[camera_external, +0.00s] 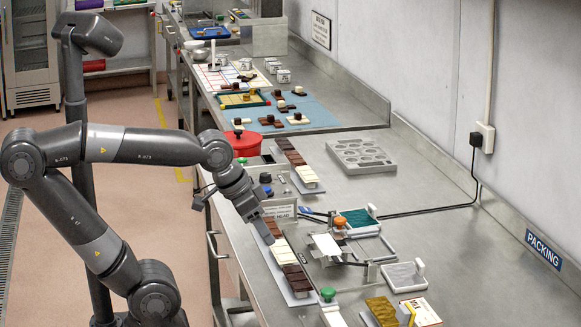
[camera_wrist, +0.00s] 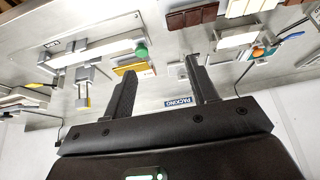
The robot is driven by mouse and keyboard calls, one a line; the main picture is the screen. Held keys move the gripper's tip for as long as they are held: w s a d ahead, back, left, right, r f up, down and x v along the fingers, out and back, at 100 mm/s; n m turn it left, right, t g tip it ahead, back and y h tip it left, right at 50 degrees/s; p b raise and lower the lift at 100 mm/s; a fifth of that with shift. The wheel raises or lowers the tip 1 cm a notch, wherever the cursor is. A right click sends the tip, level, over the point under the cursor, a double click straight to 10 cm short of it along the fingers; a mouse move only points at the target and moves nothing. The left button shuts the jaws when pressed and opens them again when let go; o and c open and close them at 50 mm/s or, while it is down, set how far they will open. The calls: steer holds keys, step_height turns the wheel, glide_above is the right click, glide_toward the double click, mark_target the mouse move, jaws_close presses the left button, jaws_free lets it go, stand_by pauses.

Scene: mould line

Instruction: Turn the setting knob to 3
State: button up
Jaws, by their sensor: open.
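I cannot make out a numbered setting knob for certain. A small grey unit (camera_external: 266,190) with dark round parts on top stands just beyond my gripper in the external view; its markings are too small to read. My gripper (camera_external: 262,228) is open and empty, pointing down over the near bench beside a row of chocolate bars (camera_external: 284,256). In the wrist view, the two fingers of my gripper (camera_wrist: 161,80) stand apart with nothing between them. A green round knob (camera_external: 328,294) sits on a fixture at the front; a green knob (camera_wrist: 141,53) also shows in the wrist view.
A grey mould tray (camera_external: 361,156) lies near the wall. A fixture with a green pad (camera_external: 357,222) and a black cable (camera_external: 430,211) lie right of my gripper. The bench (camera_external: 450,262) is clear at right.

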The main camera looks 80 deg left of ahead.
steer(key=w+a+r+n+y, duration=0.2)
steer(key=w+a+r, duration=0.2)
steer(key=w+a, duration=0.5)
steer(key=n+g+y, duration=0.1)
steer(key=n+g, duration=0.1)
steer(key=n, duration=0.5)
glide_above(265, 174)
steer(key=s+d, duration=0.3)
step_height(265, 174, down, 5)
steer(key=x, duration=1)
steer(key=shift+s+f, duration=0.15)
steer(key=shift+f, duration=0.35)
steer(key=shift+c, duration=0.3)
steer(key=c, duration=0.9)
